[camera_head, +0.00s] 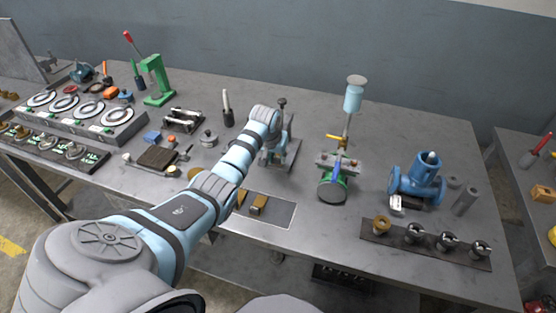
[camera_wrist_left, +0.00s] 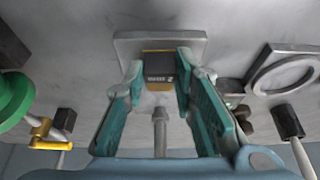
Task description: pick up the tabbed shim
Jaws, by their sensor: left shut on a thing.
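My left gripper (camera_wrist_left: 159,66) shows in the wrist view with its two teal fingers closed on a small block with a dark, white-marked face and yellow edges (camera_wrist_left: 160,80). I take this block for the tabbed shim, though its tab cannot be made out. Behind it is a square grey plate (camera_wrist_left: 128,42); I cannot tell whether the block touches it. In the head view my left arm reaches over the bench to a grey fixture (camera_head: 291,151), and the wrist hides the fingertips and the held piece. My right gripper is not in view.
A green-flanged valve assembly (camera_head: 334,189) stands right of the fixture, with a blue pump (camera_head: 419,181) beyond. A flat grey tray (camera_head: 282,213) with yellow blocks lies at the front edge. A gauge panel (camera_head: 84,121) fills the left. The back right is clear.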

